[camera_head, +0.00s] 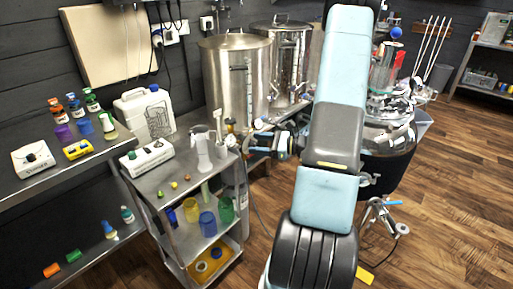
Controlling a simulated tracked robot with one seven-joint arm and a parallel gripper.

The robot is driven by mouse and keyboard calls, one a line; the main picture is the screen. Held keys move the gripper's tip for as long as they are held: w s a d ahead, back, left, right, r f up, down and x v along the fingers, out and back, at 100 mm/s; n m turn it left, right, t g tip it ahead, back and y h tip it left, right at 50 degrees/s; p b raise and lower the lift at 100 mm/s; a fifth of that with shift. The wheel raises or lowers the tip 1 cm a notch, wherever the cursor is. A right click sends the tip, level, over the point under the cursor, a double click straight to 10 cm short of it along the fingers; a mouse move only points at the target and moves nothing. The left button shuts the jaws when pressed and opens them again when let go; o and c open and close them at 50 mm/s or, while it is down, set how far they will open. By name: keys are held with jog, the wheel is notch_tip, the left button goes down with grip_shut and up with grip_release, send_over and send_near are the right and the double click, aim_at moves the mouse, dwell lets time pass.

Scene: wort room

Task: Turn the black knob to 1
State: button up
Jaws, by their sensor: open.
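A white box-shaped device (34,160) with a small dark knob (31,157) on top stands on the left bench. I cannot tell which is the black knob of the task, and no dial marks or settings are readable. My gripper (257,137) is beside the cart's right edge, at the left of my blue and black arm. It is open, apart from both devices, with no object seen in it.
The steel cart (187,186) holds a clear vessel (202,150) near its right side. Large steel kettles (235,80) stand behind. Wooden floor (450,190) is open at right.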

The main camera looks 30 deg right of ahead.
aim_at(253, 145)
jog(key=s+d+f+m+t+h, duration=0.1)
jog(key=d+f+m+t+h, duration=0.45)
jog(key=d+f+m, duration=0.4)
jog(key=w+a+f+n, duration=0.1)
jog(key=w+a, duration=0.3)
jog(key=w, duration=0.8)
jog(key=shift+w+h, duration=0.35)
jog(key=shift+n, duration=0.25)
jog(key=c, duration=1)
